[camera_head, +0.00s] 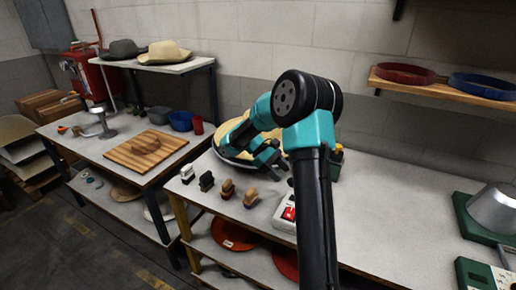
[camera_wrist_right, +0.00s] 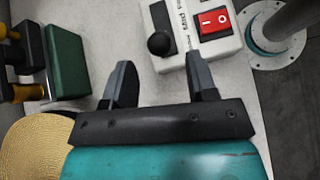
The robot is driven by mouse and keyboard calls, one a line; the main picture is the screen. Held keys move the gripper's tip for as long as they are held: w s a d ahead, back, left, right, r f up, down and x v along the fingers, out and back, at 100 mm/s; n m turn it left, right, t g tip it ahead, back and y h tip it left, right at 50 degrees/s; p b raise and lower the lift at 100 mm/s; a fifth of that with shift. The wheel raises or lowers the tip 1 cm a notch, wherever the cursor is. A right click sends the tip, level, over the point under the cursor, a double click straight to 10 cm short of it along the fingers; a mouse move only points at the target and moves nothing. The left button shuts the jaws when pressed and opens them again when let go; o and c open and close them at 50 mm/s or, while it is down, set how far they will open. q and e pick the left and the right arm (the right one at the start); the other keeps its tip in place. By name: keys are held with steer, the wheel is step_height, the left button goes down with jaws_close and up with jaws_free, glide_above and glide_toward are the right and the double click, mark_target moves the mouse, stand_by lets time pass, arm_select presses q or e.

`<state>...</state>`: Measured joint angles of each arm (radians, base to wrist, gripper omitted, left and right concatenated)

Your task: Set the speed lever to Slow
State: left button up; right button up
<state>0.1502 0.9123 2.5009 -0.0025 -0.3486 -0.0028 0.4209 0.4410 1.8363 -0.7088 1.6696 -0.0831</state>
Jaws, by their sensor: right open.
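The white control box (camera_head: 281,222) stands on the bench, partly hidden behind my right arm. In the right wrist view the box (camera_wrist_right: 178,62) carries a red rocker switch (camera_wrist_right: 214,20) and a black ball knob (camera_wrist_right: 159,43), which looks like the speed lever. The printing beside the knob is too small and turned to read its setting. My right gripper (camera_wrist_right: 161,75) is open and empty, its two fingers apart, with the knob beyond and between the fingertips in the picture. In the head view the right gripper (camera_head: 268,160) is above the bench behind the box. My left gripper is not in view.
Several wood-handled brushes (camera_head: 227,189) stand left of the box. A straw hat (camera_wrist_right: 35,146) and a green block (camera_wrist_right: 67,62) lie close to the right gripper.

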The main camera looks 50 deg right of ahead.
steer(key=v, duration=1.2)
steer(key=shift+w+r, duration=0.2)
